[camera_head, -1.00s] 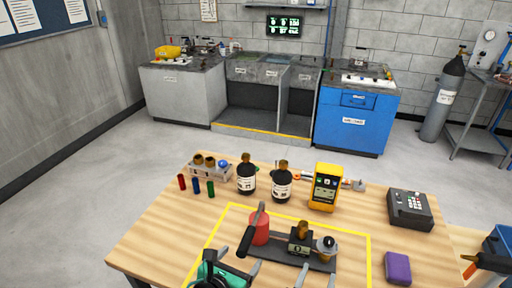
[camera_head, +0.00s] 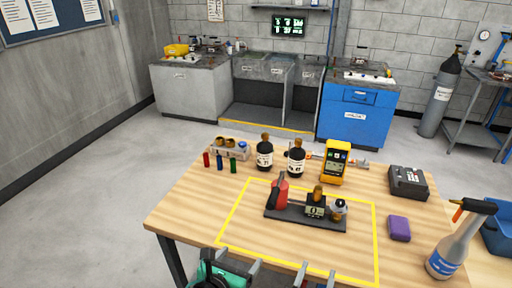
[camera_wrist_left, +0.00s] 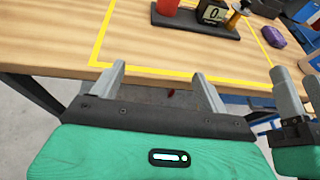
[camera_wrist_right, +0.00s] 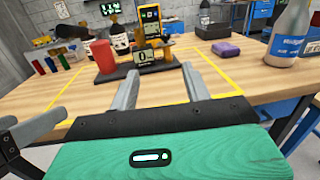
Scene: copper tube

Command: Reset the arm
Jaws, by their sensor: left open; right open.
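My left gripper (camera_head: 231,270) is at the bottom edge of the head view, in front of the table's near edge. Its two fingers are apart and empty in the left wrist view (camera_wrist_left: 160,80). My right gripper (camera_head: 316,275) is just right of it, also low at the near edge. Its fingers stand apart with nothing between them in the right wrist view (camera_wrist_right: 160,85). A dark base plate (camera_head: 290,213) lies inside the yellow outline on the table. It carries a red cylinder (camera_head: 281,193), a small display unit (camera_head: 316,210) and a round-topped fitting (camera_head: 338,210). Neither gripper touches them.
On the wooden table (camera_head: 190,215) stand dark bottles (camera_head: 264,155), a yellow meter (camera_head: 335,162), a grey device (camera_head: 408,183), a purple block (camera_head: 399,228) and a spray bottle (camera_head: 450,250). The front part of the yellow outline is clear.

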